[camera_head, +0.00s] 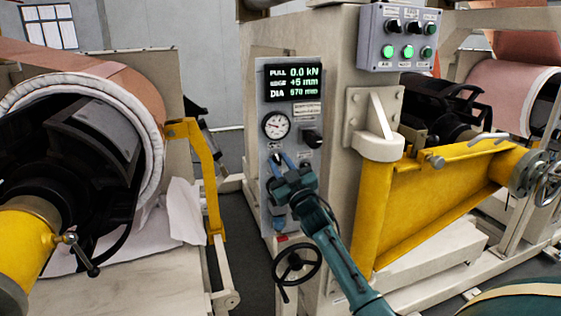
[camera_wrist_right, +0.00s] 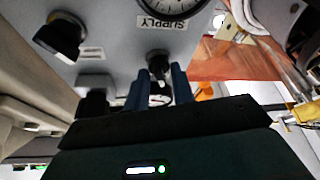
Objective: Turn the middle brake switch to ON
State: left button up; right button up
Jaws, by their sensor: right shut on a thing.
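A grey panel (camera_head: 275,98) in the middle of the head view carries a dial gauge and black switches. My right gripper (camera_head: 281,163) is at this panel, below the gauge. In the wrist view its two blue fingers (camera_wrist_right: 159,88) are shut on a small black knob (camera_wrist_right: 157,62) below the gauge's SUPPLY label. The gripper largely hides this knob in the head view. A larger black switch (camera_head: 312,137) sits to its right and also shows in the wrist view (camera_wrist_right: 60,38). I cannot read which switch is the middle brake one. My left gripper is out of view.
A control box (camera_head: 400,38) with several black knobs and green lights is at the top. A yellow beam (camera_head: 445,200) stands right of my right arm. A black handwheel (camera_head: 296,264) is below the panel. A copper roll (camera_head: 130,85) is at left.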

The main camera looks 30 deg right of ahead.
jog(key=shift+r+n+y, duration=0.15)
jog(key=shift+n+y, duration=0.25)
jog(key=shift+n, duration=0.4)
jog(key=shift+d+n+y+p, duration=0.1)
jog(key=shift+n+y+p, duration=0.3)
jog(key=shift+n, duration=0.3)
jog(key=o, duration=0.6)
jog(key=b+v, duration=0.1)
jog(key=v, duration=1.2)
jog(key=shift+s, duration=0.1)
